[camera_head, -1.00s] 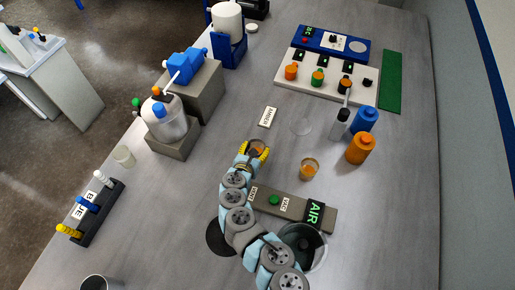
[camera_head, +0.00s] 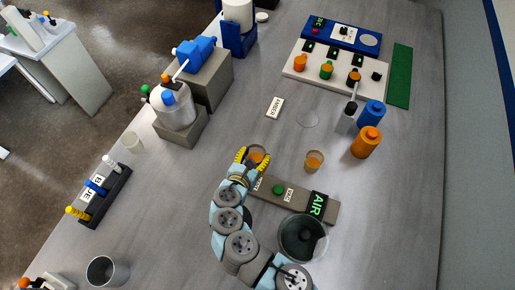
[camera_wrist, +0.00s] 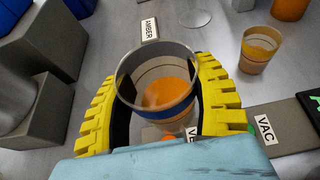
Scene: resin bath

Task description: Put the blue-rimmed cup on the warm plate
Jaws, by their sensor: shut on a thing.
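My gripper (camera_head: 253,157) is shut on a clear cup (camera_head: 258,155) holding some orange liquid. In the wrist view the cup (camera_wrist: 160,62) stands about upright between my yellow fingers (camera_wrist: 158,105), with a blue band round it. Its underside is hidden, and I cannot tell its height above the bench. The warm plate seems to be the pale disc (camera_head: 370,39) on the blue unit at the back right, far from my gripper; nothing stands on it.
A second cup of amber liquid (camera_head: 314,160) stands right of my gripper. The grey valve bar (camera_head: 297,193) and dark pot (camera_head: 303,238) are nearer. Blue (camera_head: 371,114) and orange (camera_head: 366,142) bottles stand before the white panel (camera_head: 330,75). The AMBER label (camera_head: 275,107) lies beyond my gripper.

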